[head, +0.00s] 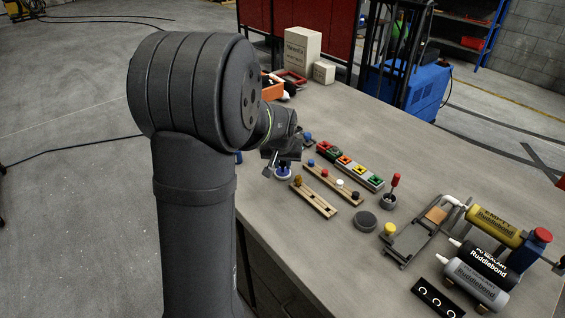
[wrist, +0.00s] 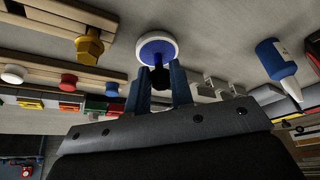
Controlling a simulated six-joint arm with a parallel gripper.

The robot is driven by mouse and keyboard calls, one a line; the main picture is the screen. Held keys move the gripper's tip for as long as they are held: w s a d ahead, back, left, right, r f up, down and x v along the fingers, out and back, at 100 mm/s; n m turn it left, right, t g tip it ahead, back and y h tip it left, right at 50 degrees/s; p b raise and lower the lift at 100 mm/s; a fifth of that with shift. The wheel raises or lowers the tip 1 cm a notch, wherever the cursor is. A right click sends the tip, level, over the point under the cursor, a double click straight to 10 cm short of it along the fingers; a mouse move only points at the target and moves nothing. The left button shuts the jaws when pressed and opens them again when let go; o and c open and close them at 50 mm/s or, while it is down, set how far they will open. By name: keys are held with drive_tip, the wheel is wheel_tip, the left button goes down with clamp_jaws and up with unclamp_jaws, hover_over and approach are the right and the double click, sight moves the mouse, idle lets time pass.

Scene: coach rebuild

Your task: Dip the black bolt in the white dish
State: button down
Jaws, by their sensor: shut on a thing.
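My gripper (wrist: 160,82) is shut on the black bolt (wrist: 158,77), whose dark head shows between the two blue-grey fingers. The white dish (wrist: 142,50), round with a blue fill, lies just beyond the bolt in the wrist view. In the head view the dish (head: 283,174) is on the bench directly below my gripper (head: 284,158), and the bolt is too small and dark to pick out.
A short wooden rack (head: 318,202) with a yellow bolt (wrist: 90,45) stands beside the dish. A longer rack holds blue, red and white pieces (head: 355,195), with coloured blocks (head: 360,171) behind. Sealant tubes (head: 483,262) are farther right.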

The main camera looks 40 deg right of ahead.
sight(282, 162)
drive_tip(key=shift+r, duration=3.45)
